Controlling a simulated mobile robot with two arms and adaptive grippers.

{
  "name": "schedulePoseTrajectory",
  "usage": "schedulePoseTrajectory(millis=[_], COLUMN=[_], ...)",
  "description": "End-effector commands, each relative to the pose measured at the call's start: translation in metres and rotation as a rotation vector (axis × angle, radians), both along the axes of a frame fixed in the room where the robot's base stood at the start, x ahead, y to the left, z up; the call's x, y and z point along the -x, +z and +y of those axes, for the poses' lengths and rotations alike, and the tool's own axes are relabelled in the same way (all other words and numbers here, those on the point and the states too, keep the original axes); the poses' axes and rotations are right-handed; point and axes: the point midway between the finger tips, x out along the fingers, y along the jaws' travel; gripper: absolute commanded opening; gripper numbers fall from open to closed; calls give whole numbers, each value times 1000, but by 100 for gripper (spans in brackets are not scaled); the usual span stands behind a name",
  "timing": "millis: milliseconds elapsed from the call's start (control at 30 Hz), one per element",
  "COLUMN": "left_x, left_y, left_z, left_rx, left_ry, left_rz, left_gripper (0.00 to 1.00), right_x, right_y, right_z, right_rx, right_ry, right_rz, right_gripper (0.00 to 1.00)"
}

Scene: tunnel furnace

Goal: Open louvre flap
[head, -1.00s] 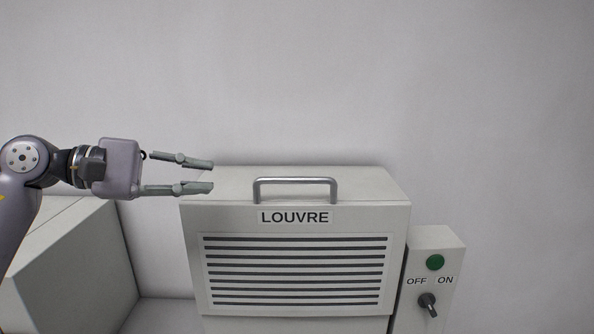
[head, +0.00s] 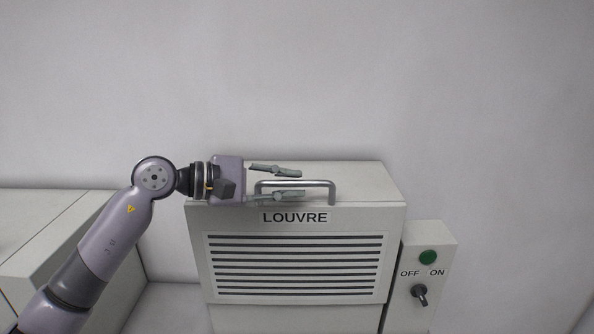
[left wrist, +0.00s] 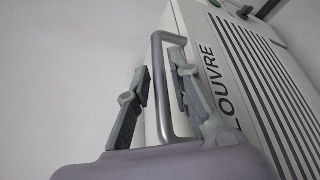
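The louvre box (head: 297,267) is a pale cabinet with dark horizontal slats and a "LOUVRE" label (head: 295,217). A grey metal bar handle (head: 318,184) stands along its top front edge. My left gripper (head: 295,184) comes in from the left and is open at the left part of the handle. In the left wrist view, the handle (left wrist: 160,88) passes between the two spread fingers of the left gripper (left wrist: 160,85), with visible gaps beside it. The flap looks closed. My right gripper is not in view.
A control box (head: 432,255) with a green button (head: 428,258) and an OFF/ON knob (head: 420,293) stands right of the louvre box. A pale cabinet (head: 50,235) is at the left. A plain wall rises behind.

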Motion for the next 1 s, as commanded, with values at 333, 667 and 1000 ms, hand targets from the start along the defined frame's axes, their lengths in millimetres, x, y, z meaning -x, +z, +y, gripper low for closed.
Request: schedulePoseTrajectory(millis=[333,667,1000], left_x=[-8,-8,-8], left_y=[-5,-5,-5], left_z=[-20,-20,-20], left_rx=[-1,-1,-1], left_ry=[2,1,1], left_rz=[0,0,0], left_gripper=[20,10,0], right_x=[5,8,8], right_y=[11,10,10], right_z=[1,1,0], right_rx=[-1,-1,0], right_ry=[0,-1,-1], right_rz=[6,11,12], right_gripper=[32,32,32])
